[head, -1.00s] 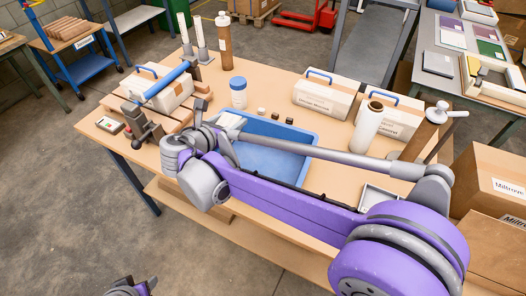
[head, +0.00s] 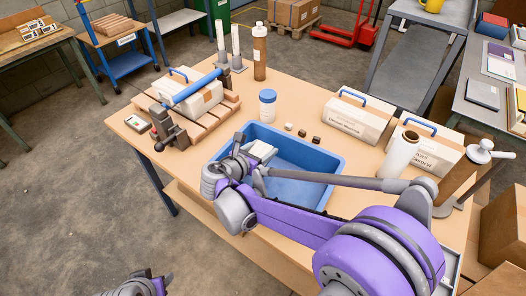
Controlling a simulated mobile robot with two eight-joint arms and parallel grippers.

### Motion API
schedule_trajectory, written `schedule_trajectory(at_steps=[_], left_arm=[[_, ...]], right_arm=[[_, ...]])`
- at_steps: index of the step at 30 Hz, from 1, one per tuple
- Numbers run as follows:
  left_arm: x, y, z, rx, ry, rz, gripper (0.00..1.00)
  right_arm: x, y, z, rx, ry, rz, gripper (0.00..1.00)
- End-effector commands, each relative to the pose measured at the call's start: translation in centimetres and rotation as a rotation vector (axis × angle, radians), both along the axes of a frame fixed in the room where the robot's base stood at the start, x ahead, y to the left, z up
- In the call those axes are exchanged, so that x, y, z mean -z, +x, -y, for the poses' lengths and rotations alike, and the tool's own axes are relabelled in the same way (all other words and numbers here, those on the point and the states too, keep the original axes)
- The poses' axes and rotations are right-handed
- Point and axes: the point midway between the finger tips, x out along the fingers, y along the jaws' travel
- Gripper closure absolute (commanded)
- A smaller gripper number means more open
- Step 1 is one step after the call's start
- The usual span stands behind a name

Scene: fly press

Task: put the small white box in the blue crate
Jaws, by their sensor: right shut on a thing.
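The blue crate (head: 338,168) stands on the wooden table and is partly hidden by my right arm. The small white box (head: 262,149) shows over the left part of the crate's opening. My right gripper (head: 248,152) is shut on it at its left side. I cannot tell whether the box touches the crate's floor. My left gripper (head: 158,281) is at the bottom edge, low and away from the table; its finger opening is unclear.
A blue-lidded jar (head: 267,107) and several small dark and white pieces (head: 302,133) stand behind the crate. White cases with blue handles (head: 358,121) and a white roll (head: 401,155) are to the right. A clamp fixture (head: 168,127) stands left.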

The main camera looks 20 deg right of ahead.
Motion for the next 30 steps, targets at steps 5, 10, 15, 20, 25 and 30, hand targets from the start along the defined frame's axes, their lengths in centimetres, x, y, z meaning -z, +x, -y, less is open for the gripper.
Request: schedule_trajectory(at_steps=[5, 10, 15, 20, 25, 30], left_arm=[[0.1, 0.0, 0.0, 0.000, 0.000, 0.000, 0.50], [0.1, 0.0, 0.0, 0.000, 0.000, 0.000, 0.50], [0.7, -0.2, 0.0, 0.000, 0.000, -0.003, 0.50], [1.1, -0.3, 0.0, 0.000, 0.000, -0.005, 0.50], [1.3, -0.3, 0.0, 0.000, 0.000, -0.006, 0.50], [1.2, -0.3, 0.0, 0.000, 0.000, -0.006, 0.50]], right_arm=[[0.8, 0.0, 0.0, 0.000, -0.001, 0.001, 1.00], [0.8, 0.0, 0.0, 0.000, -0.001, 0.001, 1.00], [1.4, 0.0, 0.0, 0.000, -0.001, -0.001, 1.00], [1.9, 0.0, 0.0, 0.000, -0.001, -0.001, 1.00], [2.0, 0.0, 0.0, 0.000, -0.001, 0.001, 1.00], [2.0, 0.0, 0.0, 0.000, 0.000, 0.000, 0.03]])
